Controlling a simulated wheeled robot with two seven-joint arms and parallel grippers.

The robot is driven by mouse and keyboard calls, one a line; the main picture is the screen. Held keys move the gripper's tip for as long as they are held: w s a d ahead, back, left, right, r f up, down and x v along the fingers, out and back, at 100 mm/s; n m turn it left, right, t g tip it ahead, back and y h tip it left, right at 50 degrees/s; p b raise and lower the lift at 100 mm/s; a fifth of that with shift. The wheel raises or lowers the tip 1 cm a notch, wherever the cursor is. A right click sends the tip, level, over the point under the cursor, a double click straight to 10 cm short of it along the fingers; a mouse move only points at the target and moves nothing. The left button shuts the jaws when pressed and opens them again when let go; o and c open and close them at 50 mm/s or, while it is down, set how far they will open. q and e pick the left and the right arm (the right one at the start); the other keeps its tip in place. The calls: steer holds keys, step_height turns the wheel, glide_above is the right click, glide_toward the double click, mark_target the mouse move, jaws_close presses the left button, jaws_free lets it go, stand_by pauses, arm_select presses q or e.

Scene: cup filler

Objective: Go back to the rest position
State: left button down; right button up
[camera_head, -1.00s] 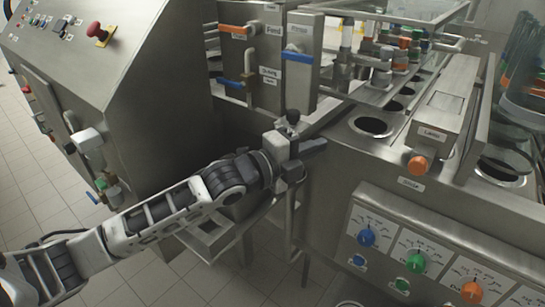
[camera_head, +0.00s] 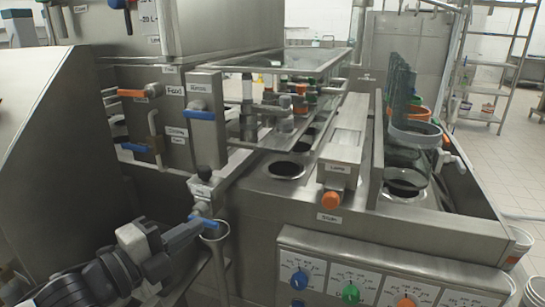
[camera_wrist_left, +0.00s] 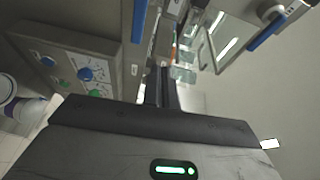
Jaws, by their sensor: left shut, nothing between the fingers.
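My left gripper (camera_head: 203,230) comes in from the lower left in the head view. Its dark fingers are closed together and empty. The closed fingers (camera_wrist_left: 162,88) also show in the left wrist view, pointing away from the camera. My right gripper is not in view.
The steel filler machine has a dial panel (camera_head: 345,280), an orange knob (camera_head: 331,200) and round openings such as one (camera_head: 286,170) in its top. Blue-handled valves (camera_head: 200,113) are behind my gripper. A steel cabinet (camera_head: 50,160) stands at the left.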

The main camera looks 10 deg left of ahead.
arm_select(q)
steer(key=s+d+f+n+g+y, duration=0.2)
steer(key=s+d+f+n+y, duration=0.1)
steer(key=s+f+n, duration=0.4)
steer(key=s+d+f+n+g+y, duration=0.2)
steer(key=s+d+f+n, duration=0.2)
steer(key=f+n, duration=1)
steer(key=s+f, duration=0.2)
steer(key=s, duration=0.1)
steer(key=shift+s+f+n+g+y+p, duration=0.3)
steer(key=shift+s+y+p, duration=0.05)
steer(key=shift+y, duration=0.05)
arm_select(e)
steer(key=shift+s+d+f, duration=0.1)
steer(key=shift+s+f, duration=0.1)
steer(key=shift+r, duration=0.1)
